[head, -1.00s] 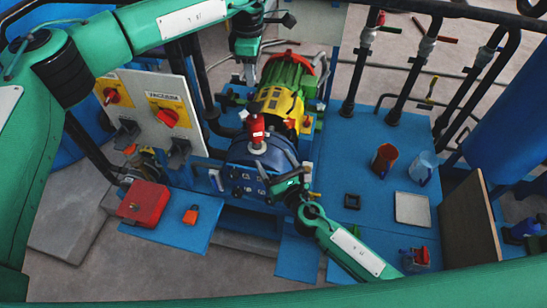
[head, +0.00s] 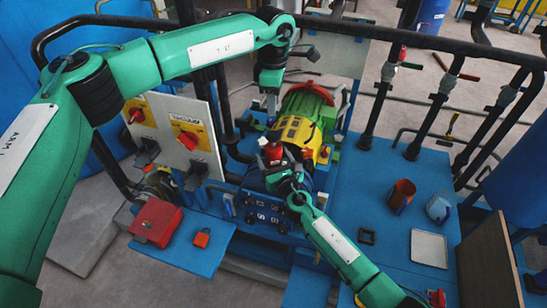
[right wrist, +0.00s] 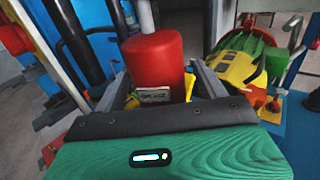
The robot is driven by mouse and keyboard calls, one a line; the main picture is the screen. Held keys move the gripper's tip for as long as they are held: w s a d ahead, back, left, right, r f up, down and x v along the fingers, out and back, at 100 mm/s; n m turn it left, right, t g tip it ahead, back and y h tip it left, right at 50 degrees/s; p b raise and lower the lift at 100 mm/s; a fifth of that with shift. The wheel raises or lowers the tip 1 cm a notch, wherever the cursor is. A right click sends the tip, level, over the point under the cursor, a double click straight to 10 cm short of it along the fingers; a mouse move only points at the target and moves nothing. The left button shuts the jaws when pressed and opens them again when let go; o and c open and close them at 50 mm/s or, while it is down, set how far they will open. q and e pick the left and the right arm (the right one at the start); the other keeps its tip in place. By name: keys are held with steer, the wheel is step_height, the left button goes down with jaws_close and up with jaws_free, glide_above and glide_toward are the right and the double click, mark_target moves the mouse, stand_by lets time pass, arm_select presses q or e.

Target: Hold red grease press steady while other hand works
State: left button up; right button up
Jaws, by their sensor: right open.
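The red grease press (head: 272,152) stands upright on top of the blue machine body, in front of the yellow and green motor. In the right wrist view it is a red cylinder (right wrist: 153,60) with a small pale label near its base. My right gripper (head: 284,166) is open at the press; in the right wrist view its two grey fingers (right wrist: 160,78) lie to either side of the cylinder, without visible grip. My left gripper (head: 270,103) hangs pointing down behind the press, above the left side of the motor; its finger gap is too small to tell.
The yellow and green motor (head: 298,130) sits close behind the press. A panel with red knobs (head: 187,140) stands left. A red box (head: 155,222) lies front left. An orange mug (head: 401,195), a clear jug (head: 438,208) and a white tray (head: 429,248) occupy the right deck.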

steer(key=c, duration=1.4)
arm_select(q)
steer(key=c, duration=0.7)
steer(key=m, duration=0.2)
steer(key=r+m, duration=0.1)
steer(key=m, duration=0.1)
steer(key=shift+s+a+t, duration=0.15)
steer(key=shift+s+t, duration=0.15)
steer(key=shift+s, duration=0.1)
jaws_close()
steer(key=s+r+m+t, duration=0.1)
steer(key=m, duration=0.4)
steer(key=s+r+m, duration=0.1)
steer(key=m, duration=0.4)
steer(key=s+a+r+m+t+h, duration=0.1)
steer(key=r+m, duration=0.1)
steer(key=m, duration=0.3)
steer(key=shift+m+t, duration=0.3)
